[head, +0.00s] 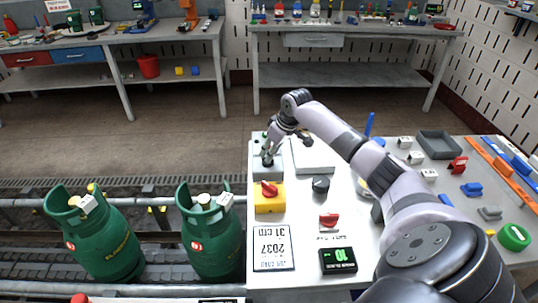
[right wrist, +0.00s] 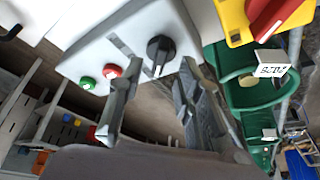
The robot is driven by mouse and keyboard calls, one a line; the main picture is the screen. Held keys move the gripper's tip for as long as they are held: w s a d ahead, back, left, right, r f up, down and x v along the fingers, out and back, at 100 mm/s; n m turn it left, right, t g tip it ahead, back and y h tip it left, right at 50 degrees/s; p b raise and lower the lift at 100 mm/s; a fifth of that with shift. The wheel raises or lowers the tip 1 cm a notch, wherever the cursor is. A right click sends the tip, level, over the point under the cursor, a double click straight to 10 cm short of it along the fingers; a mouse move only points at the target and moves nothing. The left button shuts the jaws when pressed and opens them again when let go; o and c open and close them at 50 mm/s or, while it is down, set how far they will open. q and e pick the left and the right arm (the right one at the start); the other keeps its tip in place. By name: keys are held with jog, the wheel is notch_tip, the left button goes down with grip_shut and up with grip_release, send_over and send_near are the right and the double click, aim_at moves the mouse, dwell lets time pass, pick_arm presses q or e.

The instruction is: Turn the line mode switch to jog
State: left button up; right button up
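A pale control box (right wrist: 92,52) carries a black rotary knob (right wrist: 160,52) with a white pointer line, plus a red button (right wrist: 110,71) and a green button (right wrist: 88,83). The knob looks like the line mode switch; its position lettering is not readable. In the head view the box (head: 262,172) sits at the table's far left, partly hidden by my right gripper (head: 268,156). In the right wrist view my right gripper (right wrist: 160,72) is open, its two fingers apart with the knob between or just beyond their tips. Contact cannot be told. My left gripper is not in view.
A yellow box with a red knob (head: 268,190) stands close in front of the control box. A black knob (head: 320,184) and a red switch (head: 328,219) are nearby. Green cylinders (head: 208,235) stand on the conveyor to the left. Small parts crowd the table's right side.

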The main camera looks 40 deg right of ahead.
jog(key=shift+x, duration=1.65)
grip_shut()
